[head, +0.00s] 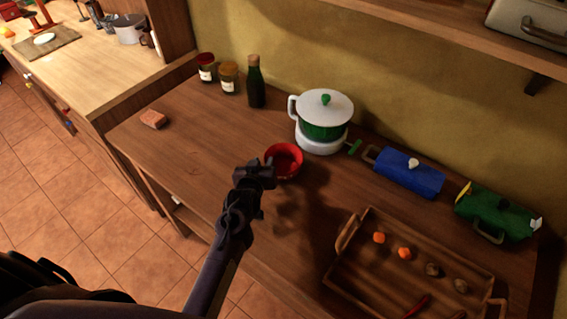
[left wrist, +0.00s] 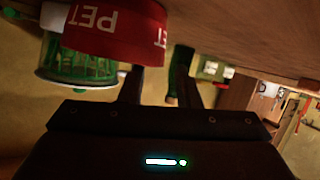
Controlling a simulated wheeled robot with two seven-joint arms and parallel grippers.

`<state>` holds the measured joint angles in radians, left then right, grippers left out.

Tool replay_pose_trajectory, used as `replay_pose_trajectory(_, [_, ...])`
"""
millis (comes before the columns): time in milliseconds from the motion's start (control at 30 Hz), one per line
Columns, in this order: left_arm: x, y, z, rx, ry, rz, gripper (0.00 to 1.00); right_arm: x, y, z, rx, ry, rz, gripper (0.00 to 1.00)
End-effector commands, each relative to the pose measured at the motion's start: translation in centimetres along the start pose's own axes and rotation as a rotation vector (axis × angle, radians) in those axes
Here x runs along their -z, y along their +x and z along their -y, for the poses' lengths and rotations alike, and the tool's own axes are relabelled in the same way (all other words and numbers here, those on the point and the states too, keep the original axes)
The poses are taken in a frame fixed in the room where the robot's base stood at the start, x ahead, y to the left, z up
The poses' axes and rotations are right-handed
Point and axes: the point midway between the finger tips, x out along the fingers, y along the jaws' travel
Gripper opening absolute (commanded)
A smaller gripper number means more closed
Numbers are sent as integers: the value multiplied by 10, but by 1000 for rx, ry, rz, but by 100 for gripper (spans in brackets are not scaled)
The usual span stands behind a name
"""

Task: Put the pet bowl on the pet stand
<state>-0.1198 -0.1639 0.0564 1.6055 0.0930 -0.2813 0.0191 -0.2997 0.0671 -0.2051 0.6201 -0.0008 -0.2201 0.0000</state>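The red pet bowl (head: 283,160) stands on the wooden counter just in front of the white and green pot. In the left wrist view the bowl (left wrist: 110,35) is large at upper left, inverted, with white PET lettering on its side. My left gripper (head: 266,172) is at the bowl's near left side. In the left wrist view its fingers (left wrist: 162,90) are apart, and the bowl's edge lies across the view of one finger; I cannot tell whether they touch. My right gripper is not in view. I cannot pick out a pet stand with certainty.
The pot (head: 322,125) rests on a white round base. A dark bottle (head: 255,85), two jars (head: 217,75) and a brick-like block (head: 153,119) are at left.

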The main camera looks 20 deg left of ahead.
Motion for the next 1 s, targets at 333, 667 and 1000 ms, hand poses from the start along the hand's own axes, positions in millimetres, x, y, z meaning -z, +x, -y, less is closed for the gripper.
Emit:
replay_pose_trajectory(333, [0,33,0,0,0,1,30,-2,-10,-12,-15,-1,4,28])
replay_pose_trajectory(667, [0,33,0,0,0,1,15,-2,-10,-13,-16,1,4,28])
replay_pose_trajectory(1000, [0,33,0,0,0,1,0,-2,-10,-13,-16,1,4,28])
